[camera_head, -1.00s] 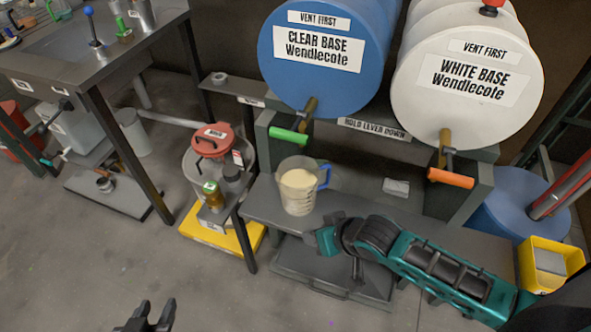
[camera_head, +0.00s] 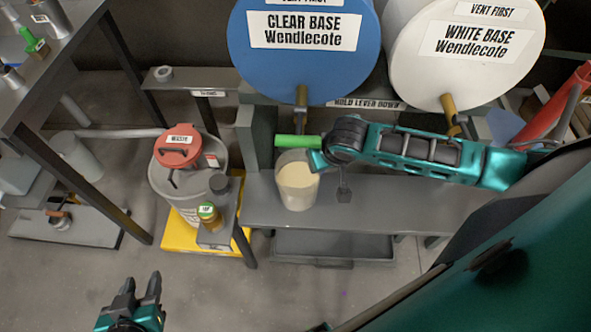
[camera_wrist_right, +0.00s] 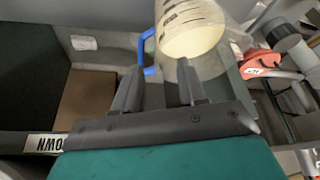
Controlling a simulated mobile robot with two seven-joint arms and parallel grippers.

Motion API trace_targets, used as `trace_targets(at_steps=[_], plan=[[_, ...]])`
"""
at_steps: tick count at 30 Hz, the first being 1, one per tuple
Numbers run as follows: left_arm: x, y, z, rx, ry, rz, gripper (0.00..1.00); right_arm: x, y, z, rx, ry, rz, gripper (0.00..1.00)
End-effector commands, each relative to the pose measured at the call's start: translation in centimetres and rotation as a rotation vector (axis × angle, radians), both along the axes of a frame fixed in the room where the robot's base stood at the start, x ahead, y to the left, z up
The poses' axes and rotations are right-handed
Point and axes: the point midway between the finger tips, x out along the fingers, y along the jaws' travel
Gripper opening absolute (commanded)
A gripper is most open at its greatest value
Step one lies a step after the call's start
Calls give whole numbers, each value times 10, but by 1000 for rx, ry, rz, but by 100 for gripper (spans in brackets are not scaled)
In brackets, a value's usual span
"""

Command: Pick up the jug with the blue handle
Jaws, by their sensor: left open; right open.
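The clear jug (camera_head: 297,187) with cream-coloured contents stands upright on the grey shelf under the green-handled tap. Its blue handle is hidden behind my right arm in the head view. In the right wrist view the jug (camera_wrist_right: 195,30) is at the top, and its blue handle (camera_wrist_right: 148,48) shows just beyond the fingers. My right gripper (camera_wrist_right: 158,82) is open and empty, close to the handle; contact cannot be told. My left gripper (camera_head: 141,284) is open and empty, low at the left of the head view, well away from the jug.
The blue drum (camera_head: 300,75) and white drum (camera_head: 455,75) overhang the shelf (camera_head: 390,210), their taps projecting forward. A red-lidded waste container (camera_head: 180,147) and a small amber jar (camera_head: 208,215) stand left of the jug.

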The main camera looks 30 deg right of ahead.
Motion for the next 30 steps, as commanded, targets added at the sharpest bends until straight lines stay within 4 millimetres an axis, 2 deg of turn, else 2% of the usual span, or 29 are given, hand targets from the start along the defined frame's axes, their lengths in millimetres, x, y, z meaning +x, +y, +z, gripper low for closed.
trace_targets(at_steps=[16,26,30], plan=[[0,-1,-19,-1,1,-2,43,26,-8,-61,0,1,-1,41],[-1,-1,-19,-1,1,-2,43,29,-9,-67,0,1,1,41],[-1,-1,-19,-1,1,-2,43,29,-9,-67,0,0,1,28]])
